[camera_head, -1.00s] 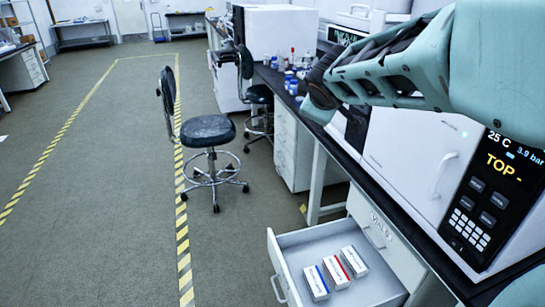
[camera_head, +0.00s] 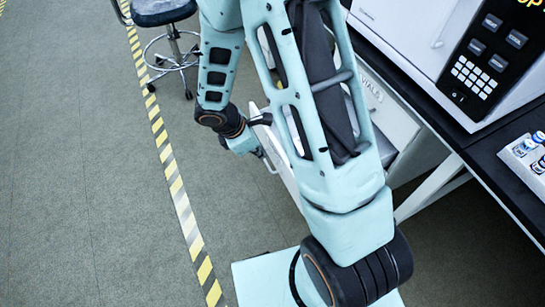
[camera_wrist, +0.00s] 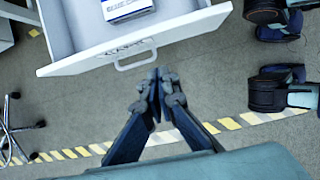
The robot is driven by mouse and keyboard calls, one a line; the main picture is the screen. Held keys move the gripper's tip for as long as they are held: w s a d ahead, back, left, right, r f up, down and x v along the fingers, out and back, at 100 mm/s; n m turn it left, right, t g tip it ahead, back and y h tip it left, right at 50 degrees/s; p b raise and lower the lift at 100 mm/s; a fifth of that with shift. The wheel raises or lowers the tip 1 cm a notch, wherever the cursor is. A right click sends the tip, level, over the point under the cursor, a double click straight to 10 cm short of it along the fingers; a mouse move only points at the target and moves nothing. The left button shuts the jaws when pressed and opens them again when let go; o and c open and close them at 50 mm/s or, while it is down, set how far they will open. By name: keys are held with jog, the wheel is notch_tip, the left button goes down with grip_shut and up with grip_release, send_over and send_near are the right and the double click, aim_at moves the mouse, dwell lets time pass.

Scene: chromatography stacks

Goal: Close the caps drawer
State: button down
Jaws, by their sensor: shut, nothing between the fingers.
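The open drawer (camera_wrist: 188,30) fills the top of the wrist view, with its pale front, lettering too blurred to read, and a bar handle (camera_wrist: 136,62). A white box (camera_wrist: 127,8) with a blue band lies inside it. In the head view my arm covers most of this drawer, and only a strip of its front (camera_head: 284,172) shows. My gripper (camera_wrist: 160,78) is shut and empty, its tips just short of the handle and apart from it in the wrist view. It is partly visible beside the drawer front in the head view (camera_head: 269,160).
The closed drawer marked VIALS (camera_head: 388,112) is under the bench. An instrument with a keypad (camera_head: 476,74) and a tray of small vials (camera_head: 528,158) are on the bench. A stool (camera_head: 163,12) stands at the back left. The floor left of the drawer is clear.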

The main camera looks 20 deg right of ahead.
aim_at(289, 170)
jog(key=s+d+b+x, duration=0.1)
jog(key=b+x, duration=0.3)
jog(key=x, duration=0.9)
jog(key=shift+s+d+r+g, duration=0.3)
jog(key=shift+s+d+r, duration=0.15)
jog(key=shift+d, duration=0.25)
jog(key=shift+d, duration=0.55)
jog(key=w+d+p, duration=0.3)
jog(key=d+p, duration=0.1)
jog(key=d, duration=1.2)
jog(key=w+d+p, duration=0.3)
jog(key=d+p, duration=0.1)
jog(key=d, duration=1.2)
jog(key=shift+w+d, duration=0.25)
jog(key=shift+w, duration=0.1)
jog(key=shift+a+f, duration=0.1)
jog(key=shift+a, duration=0.05)
